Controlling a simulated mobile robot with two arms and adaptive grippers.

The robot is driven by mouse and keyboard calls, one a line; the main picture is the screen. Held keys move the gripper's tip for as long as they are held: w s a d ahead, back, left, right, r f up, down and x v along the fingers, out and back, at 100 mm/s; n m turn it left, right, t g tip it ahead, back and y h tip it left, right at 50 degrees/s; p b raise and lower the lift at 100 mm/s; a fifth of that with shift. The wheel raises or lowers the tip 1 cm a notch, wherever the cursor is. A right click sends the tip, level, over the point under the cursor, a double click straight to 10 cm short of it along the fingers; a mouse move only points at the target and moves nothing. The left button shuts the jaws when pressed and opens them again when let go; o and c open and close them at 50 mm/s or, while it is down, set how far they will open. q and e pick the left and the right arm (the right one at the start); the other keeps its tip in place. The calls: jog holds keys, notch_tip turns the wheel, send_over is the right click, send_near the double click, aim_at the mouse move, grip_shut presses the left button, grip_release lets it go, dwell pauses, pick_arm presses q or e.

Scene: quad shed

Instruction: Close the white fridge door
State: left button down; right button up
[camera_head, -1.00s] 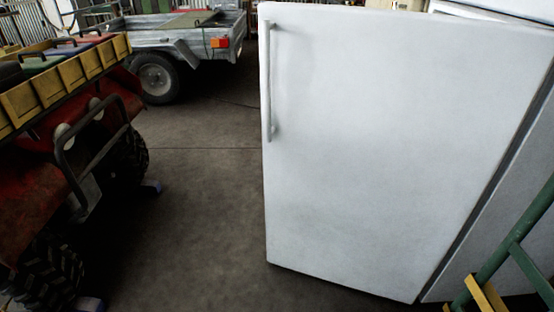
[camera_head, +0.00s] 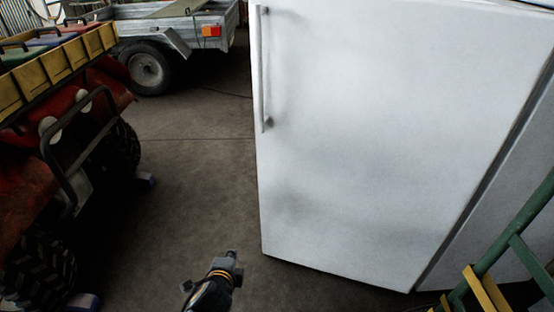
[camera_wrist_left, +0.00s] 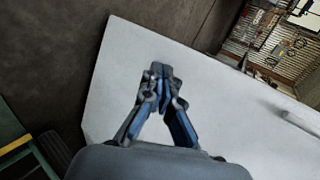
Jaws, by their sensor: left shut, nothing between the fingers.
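The white fridge door (camera_head: 380,140) fills the middle and right of the head view. Its long vertical handle (camera_head: 262,70) is on the left edge. A dark gap runs between the door's right edge and the grey-white fridge body (camera_head: 490,225), so the door stands ajar. My left gripper (camera_head: 231,256) is low in the head view, left of the door's lower left corner. In the left wrist view its fingers (camera_wrist_left: 160,72) are shut and empty, in front of the white door panel (camera_wrist_left: 115,85). I cannot tell whether they touch it. My right gripper is not in view.
A red quad bike (camera_head: 60,150) with a yellow rack stands at the left. A grey trailer (camera_head: 170,40) is at the back left. A green and yellow metal frame (camera_head: 500,245) stands at the lower right. Bare floor (camera_head: 195,170) lies between quad and door.

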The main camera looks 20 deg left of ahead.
pick_arm(q)
jog(key=w+r+m+t, duration=0.4)
jog(key=w+r+m, duration=0.3)
jog(key=w+m, duration=0.2)
jog(key=m+t+h, duration=0.3)
jog(key=m+h, duration=0.1)
jog(key=m, duration=0.8)
send_near(280, 152)
jog(key=w+b, duration=0.2)
jog(key=w, duration=0.1)
jog(key=w+b, duration=0.2)
jog(key=w, duration=0.1)
jog(key=shift+w+d+f, duration=0.2)
jog(key=shift+w+d, duration=0.05)
jog(key=shift+w, duration=0.25)
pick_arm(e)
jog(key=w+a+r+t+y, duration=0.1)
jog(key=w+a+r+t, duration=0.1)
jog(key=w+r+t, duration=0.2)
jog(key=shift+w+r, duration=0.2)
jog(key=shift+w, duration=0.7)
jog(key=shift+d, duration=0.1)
